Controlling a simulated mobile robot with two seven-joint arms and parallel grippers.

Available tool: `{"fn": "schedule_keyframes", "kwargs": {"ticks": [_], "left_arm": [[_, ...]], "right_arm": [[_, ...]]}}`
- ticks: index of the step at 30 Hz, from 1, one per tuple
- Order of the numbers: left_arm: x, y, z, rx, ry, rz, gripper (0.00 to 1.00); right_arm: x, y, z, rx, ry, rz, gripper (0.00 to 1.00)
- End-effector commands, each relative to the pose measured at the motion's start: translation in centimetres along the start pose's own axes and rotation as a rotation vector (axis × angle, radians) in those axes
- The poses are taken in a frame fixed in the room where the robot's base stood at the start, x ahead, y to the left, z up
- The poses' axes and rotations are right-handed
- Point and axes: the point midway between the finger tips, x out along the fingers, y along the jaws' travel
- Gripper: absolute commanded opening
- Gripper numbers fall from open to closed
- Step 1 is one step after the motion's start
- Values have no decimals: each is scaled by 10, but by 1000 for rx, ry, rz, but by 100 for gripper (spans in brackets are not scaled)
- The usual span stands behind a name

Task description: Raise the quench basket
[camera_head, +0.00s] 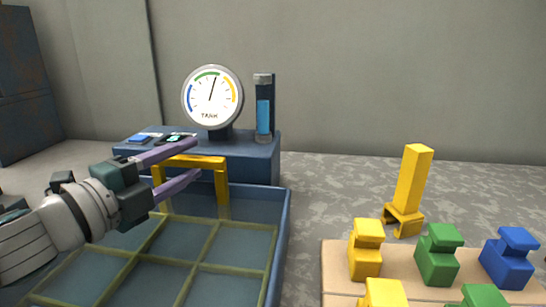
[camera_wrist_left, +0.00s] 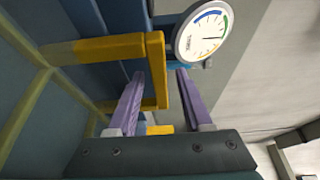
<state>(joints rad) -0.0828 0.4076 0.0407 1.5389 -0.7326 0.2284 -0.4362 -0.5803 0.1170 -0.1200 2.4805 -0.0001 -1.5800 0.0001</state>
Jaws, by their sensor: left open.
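The quench basket (camera_head: 196,259) is an olive-yellow grid low inside a blue open tank (camera_head: 283,225). Its yellow arched handle (camera_head: 222,183) stands up at the far side. My left gripper (camera_head: 199,157) comes in from the left with its two purple fingers apart, one above the handle's top bar and one below. In the left wrist view the open gripper (camera_wrist_left: 160,85) has the handle bar (camera_wrist_left: 155,62) showing between its fingers, with no visible grip on it. My right gripper is not in view.
A blue bench (camera_head: 255,160) behind the tank holds a round gauge (camera_head: 211,96) and a blue level tube (camera_head: 264,108). A yellow upright piece (camera_head: 412,180) stands at right, behind a tan board (camera_head: 335,262) with yellow, green and blue blocks. Floor between tank and board is clear.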

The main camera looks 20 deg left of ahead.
Motion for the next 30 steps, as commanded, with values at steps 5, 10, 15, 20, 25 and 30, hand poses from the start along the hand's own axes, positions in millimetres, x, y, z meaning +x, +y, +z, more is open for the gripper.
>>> {"fn": "schedule_keyframes", "kwargs": {"ticks": [5, 10, 15, 20, 25, 30], "left_arm": [[8, 0, 0, 1, -1, 0, 50], [8, 0, 0, 1, -1, 1, 50], [8, 0, 0, 0, -1, 0, 36], [8, 0, 0, 0, -1, 0, 18], [8, 0, 0, 0, -1, 0, 0], [8, 0, 0, 0, -1, 0, 0]], "right_arm": [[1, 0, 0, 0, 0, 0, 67], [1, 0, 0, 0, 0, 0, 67], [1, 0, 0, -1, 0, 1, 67], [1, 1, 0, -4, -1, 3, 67], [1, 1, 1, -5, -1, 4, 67], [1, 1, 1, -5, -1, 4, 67]]}}
